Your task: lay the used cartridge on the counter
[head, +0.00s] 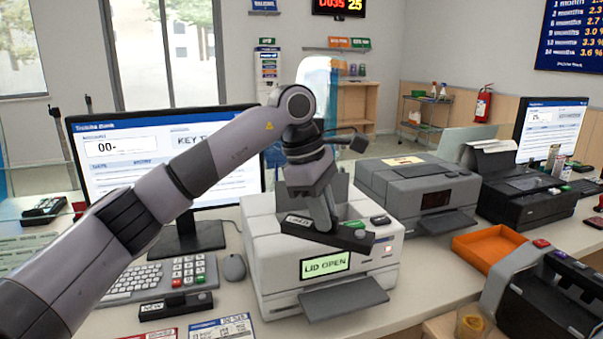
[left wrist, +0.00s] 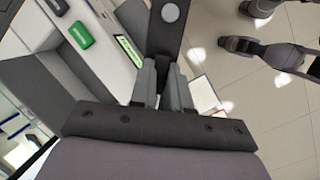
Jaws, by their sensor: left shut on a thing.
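My left gripper (head: 326,214) is shut on a long dark cartridge (head: 344,237), with a small pale label too blurred to read for sure. The cartridge is above the front top of the white printer (head: 272,262), whose screen reads "LID OPEN"; I cannot tell whether they touch. In the left wrist view the gripper (left wrist: 163,78) grips the dark cartridge (left wrist: 165,32), which has a round grey spot. Another dark cartridge (head: 176,306), labelled "NEW", lies on the counter (head: 237,325) left of the printer.
A keyboard (head: 150,282), mouse (head: 234,267) and monitor (head: 100,180) stand left of the printer. Printed cards (head: 222,327) lie in front. A grey printer (head: 420,190) and orange tray (head: 490,246) are right. Bare counter lies between the white printer and the tray.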

